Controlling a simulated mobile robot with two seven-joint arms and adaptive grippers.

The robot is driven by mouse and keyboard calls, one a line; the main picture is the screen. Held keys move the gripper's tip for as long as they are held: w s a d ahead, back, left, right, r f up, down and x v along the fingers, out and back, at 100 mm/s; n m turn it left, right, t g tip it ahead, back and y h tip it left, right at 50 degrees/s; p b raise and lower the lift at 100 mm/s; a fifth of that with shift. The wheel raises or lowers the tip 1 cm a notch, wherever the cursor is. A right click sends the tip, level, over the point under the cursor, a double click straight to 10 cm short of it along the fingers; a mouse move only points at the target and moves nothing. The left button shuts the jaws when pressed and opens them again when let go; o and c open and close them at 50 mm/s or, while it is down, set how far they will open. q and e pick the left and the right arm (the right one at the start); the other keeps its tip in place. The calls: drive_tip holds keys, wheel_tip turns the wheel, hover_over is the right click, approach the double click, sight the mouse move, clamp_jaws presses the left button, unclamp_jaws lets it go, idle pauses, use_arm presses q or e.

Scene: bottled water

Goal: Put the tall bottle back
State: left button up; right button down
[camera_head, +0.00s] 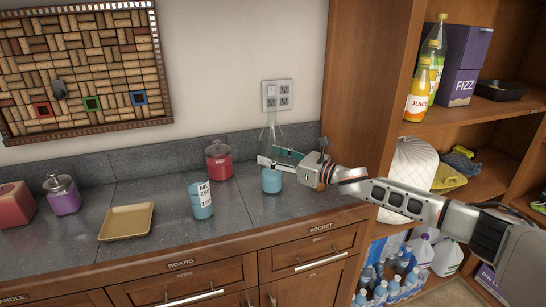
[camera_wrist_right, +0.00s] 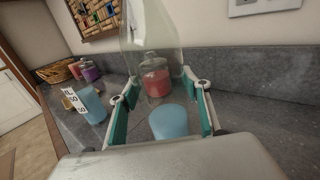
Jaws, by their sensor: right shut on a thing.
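The tall bottle (camera_head: 271,136) is clear glass with a narrow neck, upright above the counter's right end, in front of the wall outlet. Its blue lower part (camera_head: 271,182) shows below my fingers. My right gripper (camera_head: 275,161) reaches in from the right and is shut around the bottle's body. In the right wrist view, the clear bottle (camera_wrist_right: 150,38) rises between the two teal finger pads, with the blue part (camera_wrist_right: 173,122) low between them. I cannot tell whether its base touches the counter. My left gripper is not in view.
A red jar (camera_head: 219,162) stands behind left of the bottle, and a blue measuring cup (camera_head: 201,202) to its left. A tan tray (camera_head: 127,221) and purple jar (camera_head: 63,196) are farther left. Wooden shelves (camera_head: 478,117) at right hold juice bottles (camera_head: 419,92) and a FIZZ box (camera_head: 461,75).

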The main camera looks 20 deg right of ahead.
drive_tip(key=c, duration=1)
unclamp_jaws()
drive_tip(key=shift+f, duration=0.1)
drive_tip(key=shift+c, duration=0.2)
drive_tip(key=shift+r, duration=0.2)
drive_tip(key=b+v, duration=0.1)
drive_tip(key=v, duration=1.1)
drive_tip(key=shift+b, duration=0.4)
drive_tip(key=shift+d, duration=0.1)
